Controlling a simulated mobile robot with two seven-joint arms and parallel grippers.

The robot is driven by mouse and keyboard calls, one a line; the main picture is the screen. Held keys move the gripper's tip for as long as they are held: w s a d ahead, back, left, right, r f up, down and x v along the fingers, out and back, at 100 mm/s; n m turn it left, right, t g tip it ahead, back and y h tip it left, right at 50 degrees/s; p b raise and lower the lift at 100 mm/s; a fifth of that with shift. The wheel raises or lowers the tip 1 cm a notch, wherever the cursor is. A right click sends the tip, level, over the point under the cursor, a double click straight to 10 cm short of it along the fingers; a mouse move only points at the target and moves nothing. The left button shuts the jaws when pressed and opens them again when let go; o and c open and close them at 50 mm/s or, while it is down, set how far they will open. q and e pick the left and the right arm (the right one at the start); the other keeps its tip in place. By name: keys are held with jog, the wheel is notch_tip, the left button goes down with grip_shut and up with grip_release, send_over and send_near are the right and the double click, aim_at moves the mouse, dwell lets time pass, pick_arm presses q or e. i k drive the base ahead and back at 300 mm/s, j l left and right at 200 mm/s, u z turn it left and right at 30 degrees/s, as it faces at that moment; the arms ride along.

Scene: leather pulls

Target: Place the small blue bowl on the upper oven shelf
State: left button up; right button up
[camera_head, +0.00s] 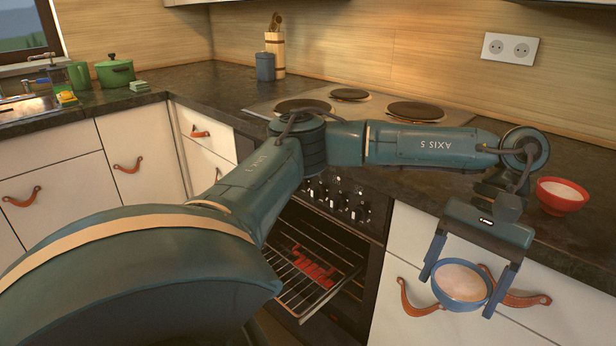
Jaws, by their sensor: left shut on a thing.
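The small blue bowl (459,297) has a pale inside. My left gripper (457,292) is shut on it, one finger on either side, and holds it roughly upright in front of the white cabinet fronts, right of the oven. The oven (372,290) stands open below the hob. A wire shelf (290,288) shows inside it, with a red zigzag-shaped thing (314,267) on or at it. My left arm crosses in front of the oven and hides part of its opening. My right gripper is out of view.
A red bowl with pale contents (562,196) stands on the dark counter (430,190) behind the gripper. The hob (350,106) has several round plates. Leather pulls (415,300) stick out from the cabinet fronts. A green pot (115,72) stands at the far left.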

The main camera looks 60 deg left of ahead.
aim_at(271, 252)
jog(key=k+j+z, duration=0.15)
jog(key=k, duration=0.8)
jog(key=k+j+z, duration=0.15)
jog(key=k+j, duration=0.25)
jog(key=k+j+z, duration=0.1)
jog(key=j, duration=0.55)
jog(key=i+j, duration=0.15)
jog(key=j, duration=0.25)
jog(key=i+j+z, duration=0.1)
jog(key=j, duration=0.25)
